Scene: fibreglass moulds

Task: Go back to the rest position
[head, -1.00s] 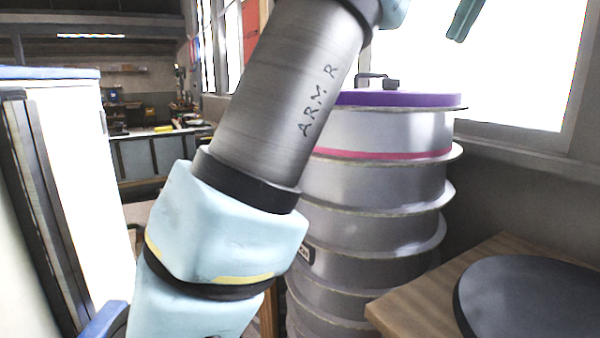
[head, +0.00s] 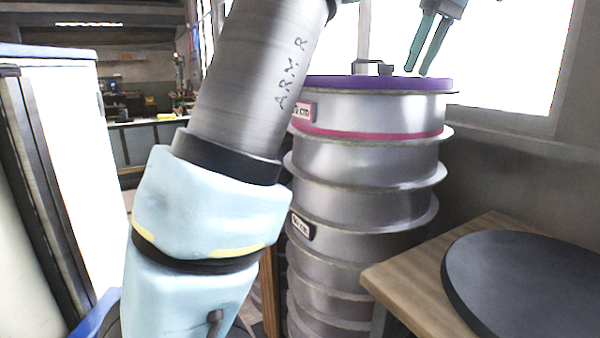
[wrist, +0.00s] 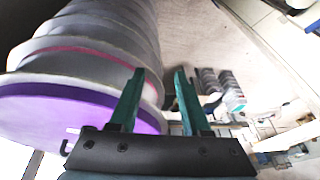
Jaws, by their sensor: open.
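My gripper (head: 425,50) is at the upper right of the head view, with its two green fingers pointing down. It is open and nothing is between the fingers. The fingertips appear close to the purple lid (head: 380,84) of the tall mould stack, at its right side in the picture; I cannot tell the exact gap. In the wrist view my gripper (wrist: 154,85) shows its fingers spread, with the purple lid (wrist: 60,112) at the left. My arm crosses the head view from lower left to top and hides part of the stack's left side.
The grey ribbed mould stack (head: 365,160) stands in the middle. A wooden table (head: 410,295) with a dark round disc (head: 530,280) is at the lower right. A white cabinet (head: 80,150) stands at the left. A window and wall are behind the stack.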

